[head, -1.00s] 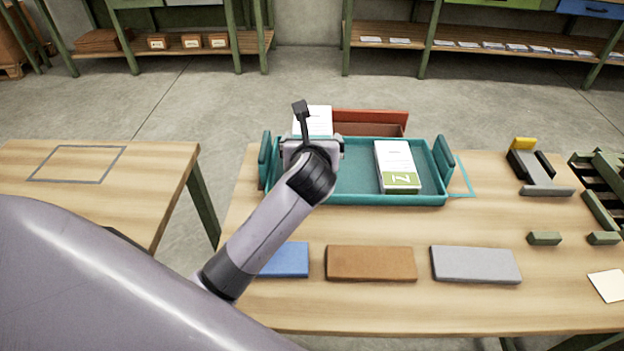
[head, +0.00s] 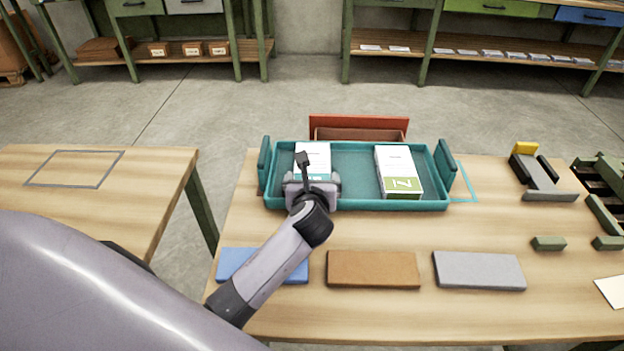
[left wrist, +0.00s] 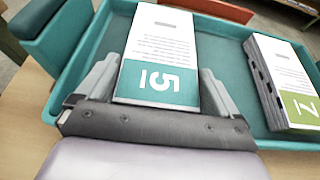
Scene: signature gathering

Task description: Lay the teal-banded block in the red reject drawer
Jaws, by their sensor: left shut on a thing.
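My right gripper is not in view.
A green-banded block (head: 398,168) lies in the tray's right part. Blue (head: 235,262), brown (head: 373,269) and grey (head: 478,270) pads lie in front. A grey stand with a yellow top (head: 540,178) and small green blocks are at the right.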

